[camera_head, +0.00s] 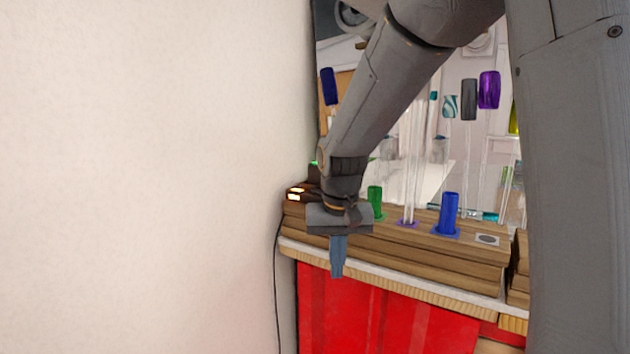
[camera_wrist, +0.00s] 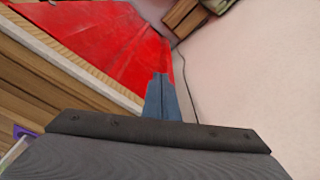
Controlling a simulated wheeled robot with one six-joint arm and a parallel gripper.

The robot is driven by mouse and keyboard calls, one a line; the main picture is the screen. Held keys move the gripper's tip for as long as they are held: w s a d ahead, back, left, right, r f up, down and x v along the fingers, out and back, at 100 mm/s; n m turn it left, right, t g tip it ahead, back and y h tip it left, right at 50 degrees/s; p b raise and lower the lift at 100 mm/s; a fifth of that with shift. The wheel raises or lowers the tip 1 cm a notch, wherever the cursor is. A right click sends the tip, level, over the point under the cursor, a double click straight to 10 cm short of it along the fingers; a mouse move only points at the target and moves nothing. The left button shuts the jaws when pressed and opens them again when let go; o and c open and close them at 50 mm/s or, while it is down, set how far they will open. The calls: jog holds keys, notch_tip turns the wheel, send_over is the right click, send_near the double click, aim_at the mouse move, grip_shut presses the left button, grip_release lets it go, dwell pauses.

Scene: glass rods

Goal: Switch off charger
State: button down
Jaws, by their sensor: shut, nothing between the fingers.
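The charger (camera_head: 297,195) is a dark box with glowing orange-white lights at the left end of the wooden rack, by the wall. My gripper (camera_head: 337,272) points down in front of the rack's front edge, a little right of and below the charger in the head view. Its blue fingers are closed together and hold nothing. In the wrist view my gripper (camera_wrist: 163,80) shows the shut fingers over the gap between the red panel and the wall. The charger's switch cannot be made out; part of the charger's right side is hidden behind my wrist.
The wooden rack (camera_head: 410,262) holds a green holder (camera_head: 376,202), a blue holder (camera_head: 448,213) and upright glass rods (camera_head: 412,165). A red panel (camera_head: 385,315) lies below. A black cable (camera_head: 277,290) hangs along the pale wall (camera_head: 140,180). Space left of the rack is bounded by the wall.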

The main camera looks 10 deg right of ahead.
jog(key=w+r+m+b, duration=0.1)
jog(key=w+r+m, duration=0.2)
jog(key=w+r, duration=0.6)
jog(key=w+r+m+t+h+b, duration=0.1)
jog(key=w+r+m, duration=0.2)
jog(key=w+r, duration=0.7)
notch_tip(320, 180, up, 8)
jog(key=shift+a+r+m+h, duration=0.2)
jog(key=shift+a+m+h, duration=0.1)
jog(key=shift+a+m, duration=0.15)
jog(key=p, duration=0.3)
send_over(317, 189)
jog(key=s, duration=0.1)
jog(key=f, duration=1.2)
jog(key=shift+s+a+f, duration=0.1)
jog(key=shift+s+a, duration=0.1)
jog(key=shift+a, duration=0.15)
jog(key=shift+w+a+f+p, duration=0.1)
jog(key=shift+f+p, duration=0.25)
jog(key=shift+f, duration=0.35)
